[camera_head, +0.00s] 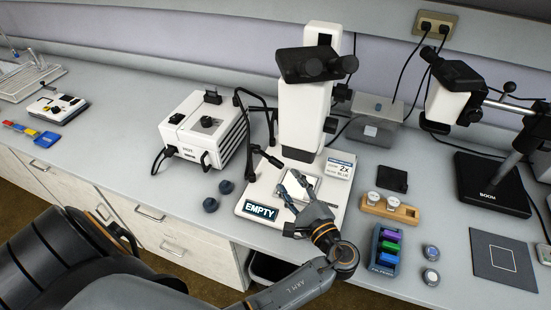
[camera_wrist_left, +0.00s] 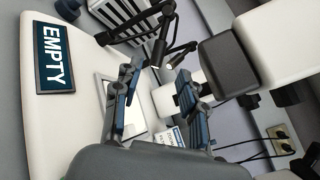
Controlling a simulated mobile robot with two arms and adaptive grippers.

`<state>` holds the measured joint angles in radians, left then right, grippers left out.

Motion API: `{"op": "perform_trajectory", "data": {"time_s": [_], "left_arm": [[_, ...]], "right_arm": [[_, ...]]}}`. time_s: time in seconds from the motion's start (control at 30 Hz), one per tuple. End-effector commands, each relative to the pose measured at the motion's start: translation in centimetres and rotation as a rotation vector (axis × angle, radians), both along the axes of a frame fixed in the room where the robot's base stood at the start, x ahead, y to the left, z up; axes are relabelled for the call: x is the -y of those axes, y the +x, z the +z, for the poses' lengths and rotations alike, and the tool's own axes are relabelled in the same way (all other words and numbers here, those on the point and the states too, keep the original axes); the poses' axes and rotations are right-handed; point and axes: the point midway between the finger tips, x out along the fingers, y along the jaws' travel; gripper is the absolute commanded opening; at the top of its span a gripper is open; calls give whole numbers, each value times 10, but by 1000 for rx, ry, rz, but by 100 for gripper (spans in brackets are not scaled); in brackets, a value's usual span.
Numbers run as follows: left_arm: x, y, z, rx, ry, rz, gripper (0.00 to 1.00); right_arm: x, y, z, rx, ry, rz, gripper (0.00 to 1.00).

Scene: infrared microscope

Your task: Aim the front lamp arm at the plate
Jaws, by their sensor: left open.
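The microscope (camera_head: 304,105) stands on a white base (camera_head: 257,190) with an "EMPTY" sign (camera_head: 261,211). A bright square plate (camera_head: 313,183) lies on the base under the microscope head, partly covered by my gripper. Two black jointed lamp arms come from the left; the front lamp arm (camera_head: 262,153) ends close to the plate. My left gripper (camera_head: 290,183) is open over the plate, its fingertips near the lamp end. In the left wrist view, dark lamp heads (camera_wrist_left: 162,45) show just beyond the open fingers (camera_wrist_left: 160,68); contact cannot be told. My right gripper is out of view.
A wooden holder (camera_head: 389,208), a rack of coloured blocks (camera_head: 386,248) and a second microscope (camera_head: 455,95) are to the right. The bench further left has free room.

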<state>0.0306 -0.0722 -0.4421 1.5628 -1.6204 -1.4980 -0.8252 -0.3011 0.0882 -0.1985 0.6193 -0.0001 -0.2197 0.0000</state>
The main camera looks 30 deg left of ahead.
Motion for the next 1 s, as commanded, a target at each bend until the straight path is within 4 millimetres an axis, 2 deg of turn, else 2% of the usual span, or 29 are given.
{"op": "perform_trajectory", "data": {"time_s": [0.03, 0.17, 0.4, 0.53, 0.83, 0.87, 1.0], "left_arm": [[-12, 6, 4, 1, 4, 1, 42], [-36, 20, 4, 2, 4, 1, 42], [-67, 38, 2, 1, 1, 0, 42], [-75, 42, 1, 1, -1, 1, 42], [-77, 43, 0, 0, -2, 0, 42], [-77, 43, 0, 0, -2, 0, 40], [-77, 43, 0, 1, -2, 0, 11]], "right_arm": [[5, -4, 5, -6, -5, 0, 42], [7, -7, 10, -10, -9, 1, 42], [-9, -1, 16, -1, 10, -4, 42], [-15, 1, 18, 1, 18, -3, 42], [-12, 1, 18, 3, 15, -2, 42], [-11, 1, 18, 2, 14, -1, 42], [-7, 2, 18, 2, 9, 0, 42]]}}
